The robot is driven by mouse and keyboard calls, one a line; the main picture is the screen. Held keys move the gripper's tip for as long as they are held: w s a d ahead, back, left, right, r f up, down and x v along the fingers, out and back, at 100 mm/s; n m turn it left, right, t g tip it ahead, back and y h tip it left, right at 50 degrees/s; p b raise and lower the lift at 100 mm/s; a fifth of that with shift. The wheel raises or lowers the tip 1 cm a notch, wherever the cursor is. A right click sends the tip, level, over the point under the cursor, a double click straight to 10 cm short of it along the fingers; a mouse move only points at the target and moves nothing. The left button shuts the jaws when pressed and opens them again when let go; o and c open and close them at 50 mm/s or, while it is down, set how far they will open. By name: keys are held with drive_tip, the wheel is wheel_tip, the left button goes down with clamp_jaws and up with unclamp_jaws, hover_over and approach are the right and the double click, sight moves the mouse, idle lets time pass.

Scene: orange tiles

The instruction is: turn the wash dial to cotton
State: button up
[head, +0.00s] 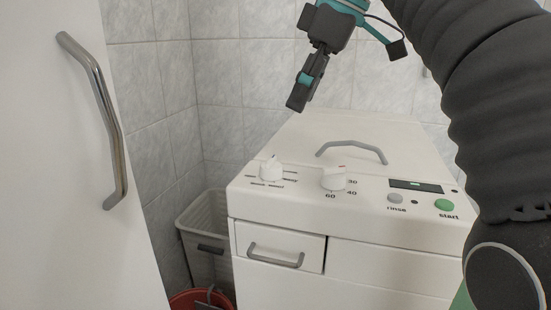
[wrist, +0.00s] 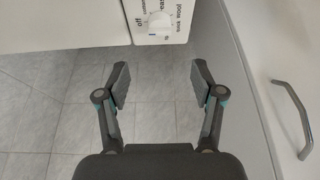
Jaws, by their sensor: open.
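The washing machine's left dial (head: 270,168) is a white knob with printed words around it. It is at the top middle of the wrist view (wrist: 159,21), where "off" stands to its left and "wool" to its right. Other words are small or cut off; I cannot read "cotton" surely. A small blue mark shows at the knob's lower left; which word the knob points to is unclear. My gripper (head: 298,98) is open and empty, above and apart from the dial. In the wrist view its fingers (wrist: 158,82) are spread below the dial.
A second dial (head: 334,179) with numbers, a grey rinse button (head: 395,198) and a green start button (head: 447,205) lie to the right. A grey handle (head: 352,147) arches on top. A white door (head: 60,180) with a bar handle stands left, beside a bin (head: 206,225).

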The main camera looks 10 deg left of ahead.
sight(274, 161)
drive_tip(key=b+x, duration=0.4)
drive_tip(key=x, duration=0.9)
drive_tip(key=shift+d+f, duration=0.1)
drive_tip(key=c, duration=1.1)
